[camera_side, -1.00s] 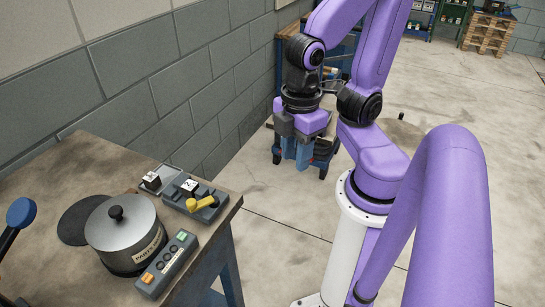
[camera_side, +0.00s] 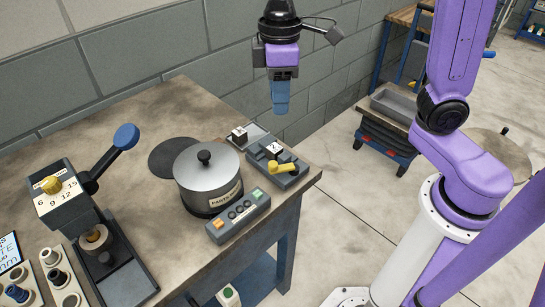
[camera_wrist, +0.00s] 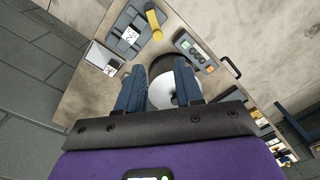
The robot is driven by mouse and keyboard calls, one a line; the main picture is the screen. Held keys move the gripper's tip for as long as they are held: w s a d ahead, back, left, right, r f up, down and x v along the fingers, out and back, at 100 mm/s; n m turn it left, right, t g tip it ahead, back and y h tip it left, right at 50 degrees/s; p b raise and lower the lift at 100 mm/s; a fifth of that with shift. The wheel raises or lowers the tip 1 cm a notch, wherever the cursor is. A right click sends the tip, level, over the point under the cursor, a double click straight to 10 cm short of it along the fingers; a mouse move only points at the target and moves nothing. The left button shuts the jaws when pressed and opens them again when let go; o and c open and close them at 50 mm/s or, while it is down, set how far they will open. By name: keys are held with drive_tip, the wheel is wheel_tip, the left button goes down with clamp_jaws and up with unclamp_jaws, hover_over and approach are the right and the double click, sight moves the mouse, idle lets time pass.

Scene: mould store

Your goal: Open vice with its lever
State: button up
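The small grey vice (camera_side: 262,160) sits at the right edge of the worktable, with a white-topped marked block (camera_side: 274,149) at its jaws. Its yellow lever (camera_side: 283,168) lies along the front right side of the vice. In the wrist view the vice (camera_wrist: 122,42) and its lever (camera_wrist: 154,24) show at the top, beyond my fingers. My gripper (camera_side: 281,108) hangs in the air above the table's back right side, pointing down, clear of the vice. Its blue fingers stand apart with nothing held between them in the wrist view (camera_wrist: 160,72).
A lidded metal pot (camera_side: 207,180) and a button box (camera_side: 238,216) stand close by. A press with a blue-knobbed handle (camera_side: 126,136) stands at left. The grey wall runs behind.

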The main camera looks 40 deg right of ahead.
drive_tip(key=w, duration=0.1)
approach(272, 163)
drive_tip(key=f, duration=0.8)
drive_tip(key=shift+s+a+f, duration=0.1)
drive_tip(key=shift+s+f, duration=0.1)
drive_tip(key=shift+f, duration=0.05)
clamp_jaws()
